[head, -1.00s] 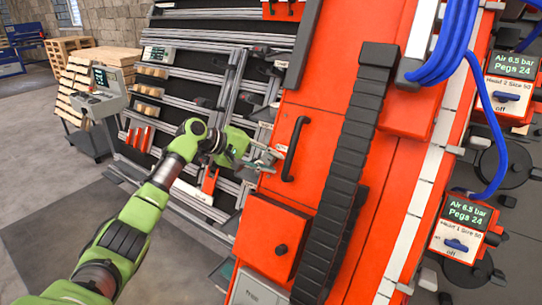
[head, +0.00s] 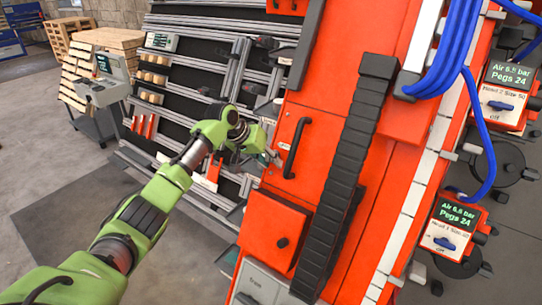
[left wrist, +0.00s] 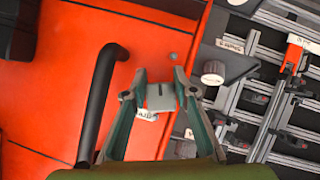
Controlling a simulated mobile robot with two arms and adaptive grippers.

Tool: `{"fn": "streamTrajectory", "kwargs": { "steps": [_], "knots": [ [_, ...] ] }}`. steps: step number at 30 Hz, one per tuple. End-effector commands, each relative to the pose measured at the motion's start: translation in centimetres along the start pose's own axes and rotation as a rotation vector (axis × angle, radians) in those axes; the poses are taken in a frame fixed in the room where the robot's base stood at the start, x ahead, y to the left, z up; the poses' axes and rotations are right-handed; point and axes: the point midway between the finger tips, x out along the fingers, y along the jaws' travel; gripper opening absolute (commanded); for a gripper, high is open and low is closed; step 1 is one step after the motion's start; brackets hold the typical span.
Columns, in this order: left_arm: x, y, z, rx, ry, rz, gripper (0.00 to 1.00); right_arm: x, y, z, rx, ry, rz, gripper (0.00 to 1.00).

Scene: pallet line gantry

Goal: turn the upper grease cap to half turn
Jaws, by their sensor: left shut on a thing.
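My left gripper (head: 270,155) is at the left edge of the red gantry panel (head: 300,205), left of a black bar handle (head: 297,148). In the left wrist view its two fingers (left wrist: 160,82) stand on either side of a small grey piece (left wrist: 160,97), which appears to be the upper grease cap; the fingers are shut on it. A small white label (left wrist: 147,115) lies just below it. The cap's turn angle cannot be read. In the head view my gripper hides the cap. My right gripper is not in view.
The black handle (left wrist: 100,100) stands close to the left finger. A white round knob (left wrist: 213,72) on a dark bracket is right of the fingers. A rack of grey rails (head: 200,60) stands behind my arm. A black cable chain (head: 345,180) runs down the panel.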

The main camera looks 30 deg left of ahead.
Motion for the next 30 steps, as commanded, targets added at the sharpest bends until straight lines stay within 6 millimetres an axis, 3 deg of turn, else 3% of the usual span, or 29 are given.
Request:
{"fn": "streamTrajectory", "kwargs": {
  "steps": [15,30],
  "knots": [
    [0.1,-0.5,0.2,0.284,-0.007,-0.151,0.04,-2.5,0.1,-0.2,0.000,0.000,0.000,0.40],
    [0.2,-0.7,0.2,0.330,-0.008,-0.176,0.04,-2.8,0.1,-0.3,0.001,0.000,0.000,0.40]
  ]
}}
